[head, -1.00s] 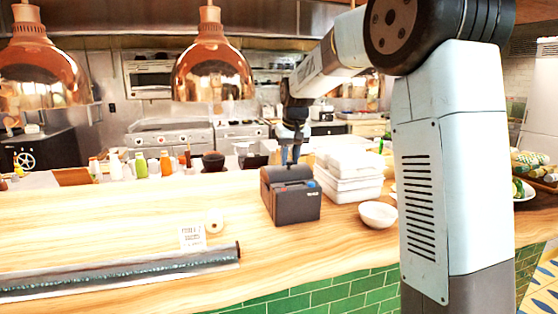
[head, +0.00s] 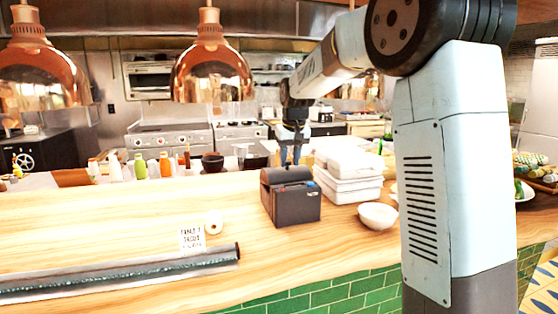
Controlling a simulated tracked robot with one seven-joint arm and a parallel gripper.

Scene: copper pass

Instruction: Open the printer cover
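The dark grey printer (head: 296,207) stands on the wooden counter in the middle of the head view. Its rounded cover (head: 285,175) looks closed, lying down on the body. A small blue mark and a red one show on its front. My gripper (head: 290,160) points down just above and behind the top of the printer. Its two dark fingers show a gap between them with nothing seen in it. Whether a fingertip touches the cover cannot be told from this view.
White stacked containers (head: 350,172) stand close to the printer's right, with a white bowl (head: 378,215) in front of them. A paper roll (head: 213,222) and a printed slip (head: 191,237) lie to the left. A copper heat lamp (head: 212,70) hangs at upper left. The left counter is mostly clear.

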